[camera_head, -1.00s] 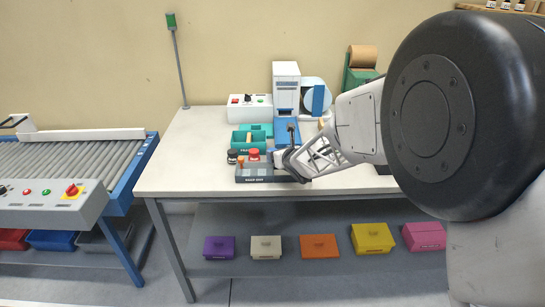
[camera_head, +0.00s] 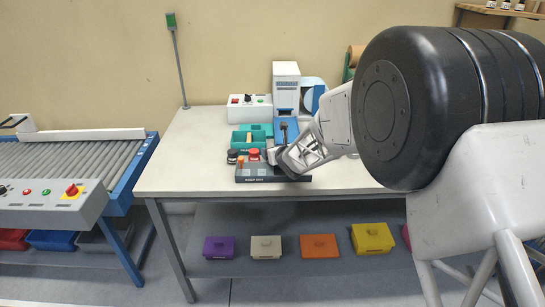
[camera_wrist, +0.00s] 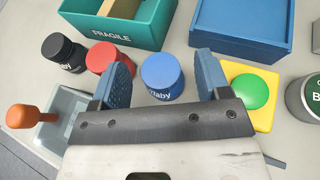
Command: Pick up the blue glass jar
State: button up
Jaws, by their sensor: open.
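The blue jar (camera_wrist: 162,76) stands upright on the table in the wrist view, with a blue lid and white lettering partly cut off by my gripper. My gripper (camera_wrist: 160,82) is open, with one blue-padded finger to the left of the jar and the other to its right. The jar appears between the fingers, and I see gaps on both sides. In the head view my gripper (camera_head: 279,157) is low over the table, and the blue jar is hidden there.
A red jar (camera_wrist: 102,57) stands close to the left finger, with a black jar (camera_wrist: 58,48) beyond it. A yellow base with a green button (camera_wrist: 248,92) is close to the right finger. A teal FRAGILE bin (camera_wrist: 148,30) and a blue box (camera_wrist: 242,40) stand behind.

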dwell(0.5)
jog(key=c, duration=1.1)
jog(key=shift+o, duration=0.2)
notch_tip(320, 180, up, 10)
dwell(0.5)
